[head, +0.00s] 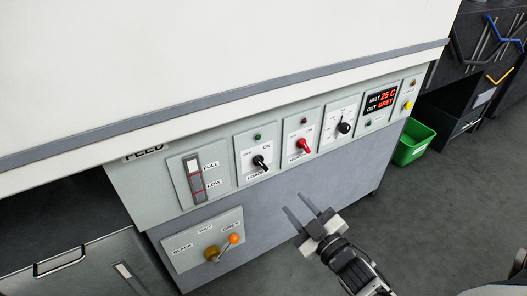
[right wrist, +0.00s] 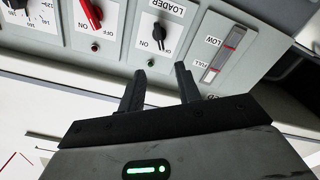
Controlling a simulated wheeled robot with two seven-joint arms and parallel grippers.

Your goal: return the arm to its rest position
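My right gripper (head: 308,217) is in front of the lower grey panel of the machine, below the row of switches. Its two dark fingers stand apart with nothing between them, and they also show in the right wrist view (right wrist: 160,76). The gripper looks clear of the controls. The control panel holds a black loader knob (head: 260,162), a red knob (head: 303,145) and a black dial (head: 344,128). Below them is a selector with an orange-tipped lever (head: 234,239), its tip by the GREY label. My left gripper is not in view.
The display (head: 381,100) reads melt 25 C and out grey. A level gauge (head: 195,178) is at the left of the panel. A green bin (head: 412,145) stands on the floor at the right, near dark shelving. A drawer handle (head: 62,261) is at lower left. The floor at right is open.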

